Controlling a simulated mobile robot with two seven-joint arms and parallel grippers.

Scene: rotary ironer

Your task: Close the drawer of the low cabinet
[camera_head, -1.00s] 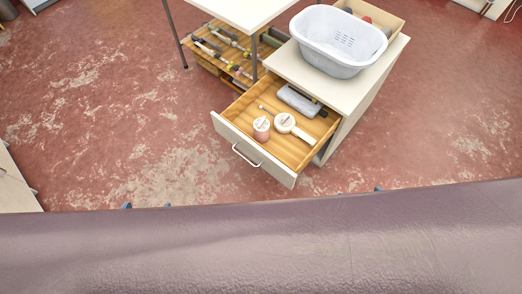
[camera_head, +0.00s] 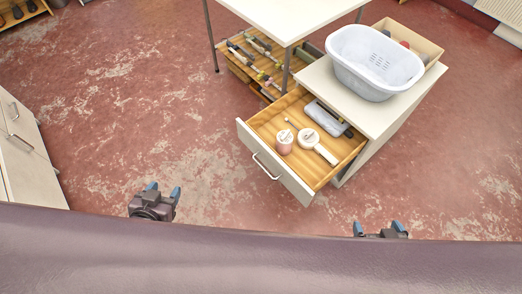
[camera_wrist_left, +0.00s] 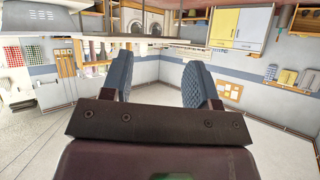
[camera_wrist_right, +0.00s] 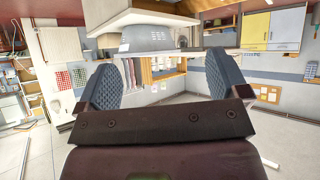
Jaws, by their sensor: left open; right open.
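The low cabinet (camera_head: 357,112) is white and stands in the upper right of the head view. Its drawer (camera_head: 272,168) is pulled out toward me, with a white front, a bar handle (camera_head: 266,167) and a wooden inside. In it lie a pink-and-white jar (camera_head: 284,143), a white round item with a handle (camera_head: 317,146) and a grey item (camera_head: 326,119). My left gripper (camera_head: 163,191) is open and empty, left of and nearer than the drawer. My right gripper (camera_head: 378,228) is open and empty, right of and nearer than the drawer. Both are apart from it.
A white basin (camera_head: 375,62) and a wooden box (camera_head: 412,42) stand on the cabinet. A white table (camera_head: 287,17) with a wooden rack of tools (camera_head: 254,58) below it adjoins on the left. Another cabinet (camera_head: 28,155) is at the left edge. The red floor before the drawer is clear.

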